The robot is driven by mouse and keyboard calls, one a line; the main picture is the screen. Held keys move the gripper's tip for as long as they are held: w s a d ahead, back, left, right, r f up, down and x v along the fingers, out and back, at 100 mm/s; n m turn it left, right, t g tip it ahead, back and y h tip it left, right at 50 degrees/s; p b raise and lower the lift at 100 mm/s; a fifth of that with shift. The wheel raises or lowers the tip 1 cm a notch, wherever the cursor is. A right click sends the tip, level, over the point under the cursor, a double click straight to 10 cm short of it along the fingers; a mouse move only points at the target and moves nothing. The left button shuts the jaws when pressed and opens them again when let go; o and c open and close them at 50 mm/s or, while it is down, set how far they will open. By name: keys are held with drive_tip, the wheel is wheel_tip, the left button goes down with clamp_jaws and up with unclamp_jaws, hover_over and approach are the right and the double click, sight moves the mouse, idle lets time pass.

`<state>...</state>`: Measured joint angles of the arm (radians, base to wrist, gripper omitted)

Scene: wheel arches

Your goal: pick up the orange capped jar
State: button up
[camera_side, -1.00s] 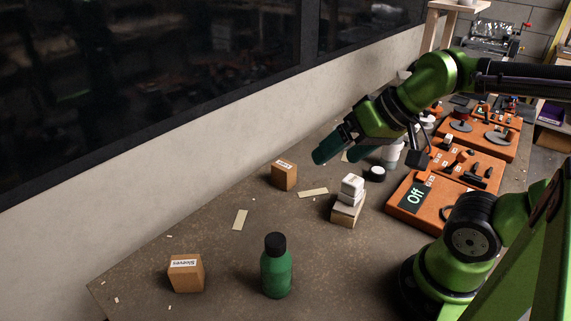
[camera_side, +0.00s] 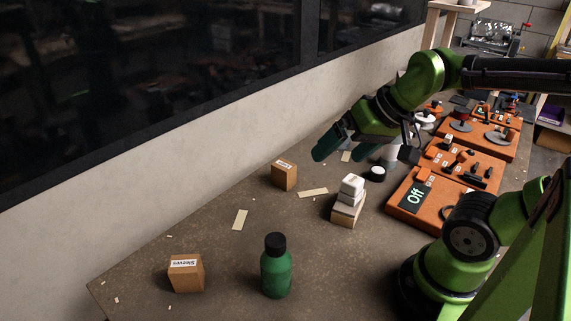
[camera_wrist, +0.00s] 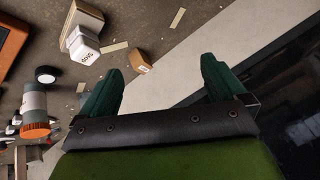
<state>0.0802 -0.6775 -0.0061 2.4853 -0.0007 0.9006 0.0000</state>
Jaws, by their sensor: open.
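The orange capped jar (camera_wrist: 35,102) has a pale grey body with a teal part and an orange cap. It stands at the left edge of the wrist view, outside my fingers. In the side view its pale body (camera_side: 390,154) shows partly below my wrist, and its cap is hidden. My gripper (camera_side: 334,145) is open and empty, held above the table to the left of the jar. Its two teal fingers are spread apart in the wrist view (camera_wrist: 160,70), with nothing between them.
A black round piece (camera_side: 377,174) lies close to the jar. Orange panels (camera_side: 430,212) line the right. A wall (camera_side: 200,145) runs behind.

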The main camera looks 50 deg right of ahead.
drive_tip(key=w+d+m+g+h, duration=0.15)
drive_tip(key=w+d, duration=0.25)
drive_tip(key=d, duration=0.4)
drive_tip(key=r+g, duration=0.1)
drive_tip(key=g, duration=0.4)
hover_over(392, 146)
drive_tip(key=d, duration=0.2)
wheel_tip(392, 146, up, 2)
drive_tip(key=d+n, duration=0.1)
drive_tip(key=n, duration=0.1)
wheel_tip(392, 146, down, 11)
drive_tip(key=shift+w+a+f, duration=0.15)
drive_tip(key=shift+w+f, duration=0.05)
drive_tip(key=shift+f, duration=1.15)
drive_tip(key=shift+w+a+f, duration=0.1)
drive_tip(key=shift+w+f, duration=0.05)
drive_tip(key=shift+f, duration=1.15)
drive_tip(key=shift+r, duration=0.1)
drive_tip(key=c, duration=1.4)
